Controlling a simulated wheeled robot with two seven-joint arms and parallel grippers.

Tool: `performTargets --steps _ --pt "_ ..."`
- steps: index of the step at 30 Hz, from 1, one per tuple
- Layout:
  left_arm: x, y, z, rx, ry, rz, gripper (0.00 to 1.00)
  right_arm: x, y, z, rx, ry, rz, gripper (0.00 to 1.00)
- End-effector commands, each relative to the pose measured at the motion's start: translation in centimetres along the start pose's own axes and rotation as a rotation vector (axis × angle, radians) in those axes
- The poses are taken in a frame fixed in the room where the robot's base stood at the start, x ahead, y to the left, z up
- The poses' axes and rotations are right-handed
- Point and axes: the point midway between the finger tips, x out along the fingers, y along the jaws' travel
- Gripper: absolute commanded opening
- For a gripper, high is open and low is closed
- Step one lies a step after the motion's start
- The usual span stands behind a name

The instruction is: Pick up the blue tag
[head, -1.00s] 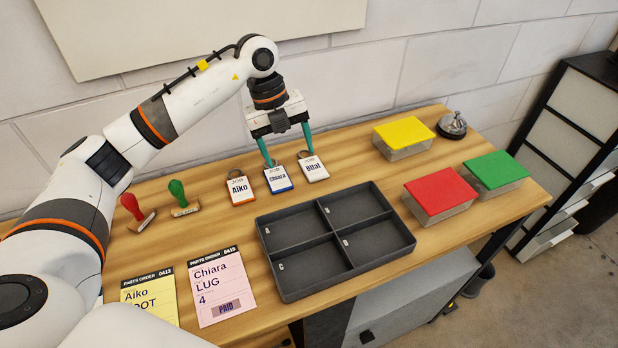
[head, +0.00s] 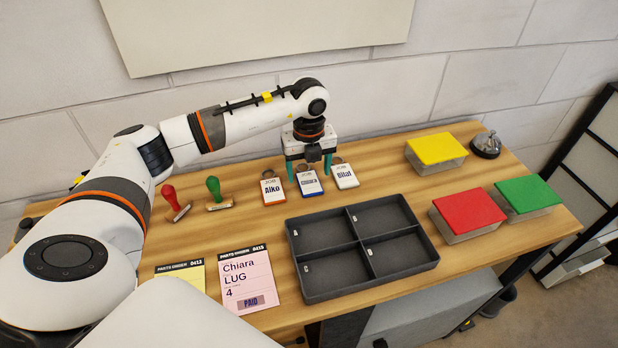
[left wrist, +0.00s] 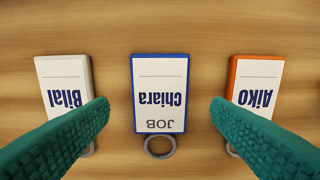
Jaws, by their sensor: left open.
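The blue tag (head: 309,184) is a blue-edged card with "Chiara" on it and a metal ring. It lies flat on the wooden bench between the orange-edged Aiko tag (head: 273,191) and the white-edged Bilal tag (head: 345,177). In the left wrist view the blue tag (left wrist: 159,95) is in the middle, with its ring toward the bottom. My left gripper (head: 309,174) is open, its teal fingers above the ring end of the blue tag. In the left wrist view its fingertips (left wrist: 160,110) are on either side of the tag, apart from it. My right gripper is not in view.
A grey four-compartment tray (head: 330,292) lies in front of the tags. Red (head: 168,193) and green (head: 213,188) stamps are at left. Yellow (head: 437,149), red (head: 469,210) and green (head: 528,194) lidded boxes and a bell (head: 487,147) are at right. Order cards (head: 247,280) lie at the front.

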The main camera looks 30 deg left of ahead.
Motion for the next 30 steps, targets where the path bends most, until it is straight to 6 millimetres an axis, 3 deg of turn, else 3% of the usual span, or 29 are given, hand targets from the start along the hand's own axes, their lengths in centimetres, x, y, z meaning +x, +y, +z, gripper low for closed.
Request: performTargets --steps 6,22,30 --pt "2.0 0.0 0.0 0.001 0.0 0.0 0.73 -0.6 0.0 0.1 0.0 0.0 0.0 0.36" --pt "2.3 0.0 0.0 0.0 0.0 0.001 0.73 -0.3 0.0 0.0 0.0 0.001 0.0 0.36" --pt "2.3 0.0 0.0 0.0 -0.001 0.001 0.3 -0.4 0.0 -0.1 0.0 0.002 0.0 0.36"
